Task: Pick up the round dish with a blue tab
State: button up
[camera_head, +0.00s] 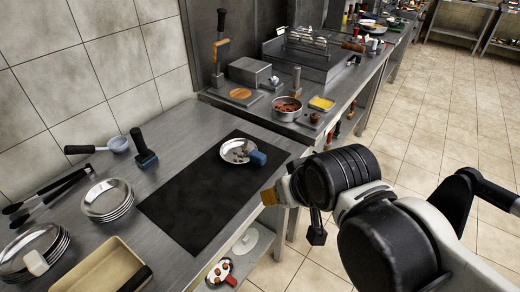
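A round white dish (232,156) lies on the black mat (185,203) near its far right end. A blue tab (257,158) sticks out on the dish's right side. Several small greyish pieces seem to lie in the dish. My gripper (269,197) is to the right of and nearer than the dish, by the counter's front edge, apart from the dish in the picture. Its tan tip points left. I cannot make out its separate fingers or whether they are open.
Stacked round metal plates (106,214), a beige tray (84,284) and black tongs (47,190) are at the left. A black-handled tool (143,150) stands behind the mat. The mat's middle is clear.

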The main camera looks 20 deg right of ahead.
aim_at(237, 152)
jog(key=k+l, duration=0.2)
jog(key=l, duration=0.2)
jog(key=k+l, duration=0.15)
jog(key=l, duration=0.25)
jog(key=k+l, duration=0.2)
jog(key=l, duration=0.2)
